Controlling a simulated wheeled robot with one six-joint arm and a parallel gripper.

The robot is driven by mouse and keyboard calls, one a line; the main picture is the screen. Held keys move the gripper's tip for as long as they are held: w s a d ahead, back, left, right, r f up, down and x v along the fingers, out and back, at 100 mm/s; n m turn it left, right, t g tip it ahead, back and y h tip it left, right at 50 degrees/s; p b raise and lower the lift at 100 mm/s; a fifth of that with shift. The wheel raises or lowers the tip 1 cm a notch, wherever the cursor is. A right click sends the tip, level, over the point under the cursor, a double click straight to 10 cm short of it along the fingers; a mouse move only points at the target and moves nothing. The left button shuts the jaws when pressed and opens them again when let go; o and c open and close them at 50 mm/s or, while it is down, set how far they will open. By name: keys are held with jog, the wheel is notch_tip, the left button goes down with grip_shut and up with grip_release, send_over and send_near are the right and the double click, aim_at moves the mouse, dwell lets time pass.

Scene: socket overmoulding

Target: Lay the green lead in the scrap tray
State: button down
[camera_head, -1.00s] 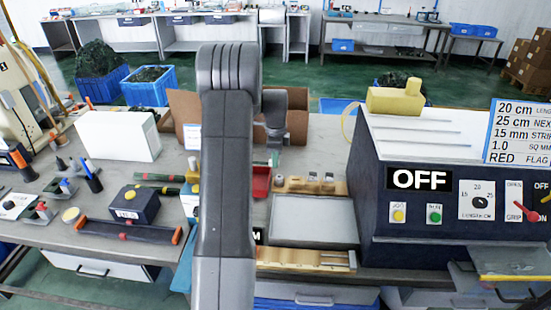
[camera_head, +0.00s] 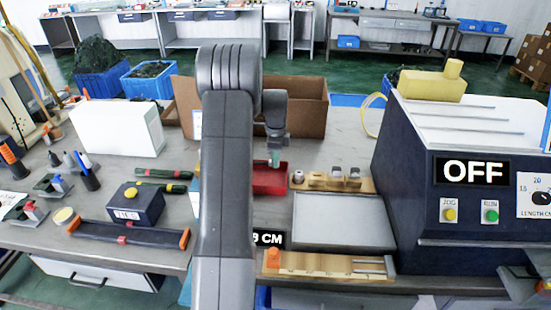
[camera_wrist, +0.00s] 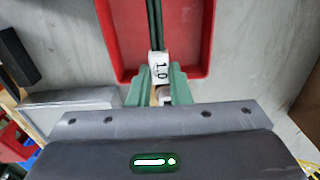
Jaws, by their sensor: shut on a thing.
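The red tray (camera_head: 265,184) sits on the bench. My gripper (camera_wrist: 162,82) has green fingers closed at the tray's near edge. A dark green lead (camera_wrist: 154,22) runs from between the fingers up over the tray, seen as two parallel strands. A white tag (camera_wrist: 158,66) marked "1.0" is on it at the fingertips. Whether the lead touches the tray floor is unclear. In the head view, my gripper (camera_head: 274,160) points down over the tray, and the lead cannot be made out.
An open cardboard box (camera_head: 305,100) stands behind the tray. A wooden block with small parts (camera_head: 325,182) and a grey plate (camera_head: 345,220) are to its right. A dark machine reading OFF (camera_head: 455,200) stands further right. My arm hides part of the bench.

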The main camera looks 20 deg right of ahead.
aim_at(276, 181)
jog(key=shift+f, duration=0.35)
dwell(0.3)
jog(key=shift+f+b, duration=1.8)
jog(key=shift+f, duration=1.45)
jog(key=c, duration=1.3)
grip_release()
jog(key=shift+o, duration=0.2)
notch_tip(276, 181, up, 14)
jog(key=shift+f, duration=0.1)
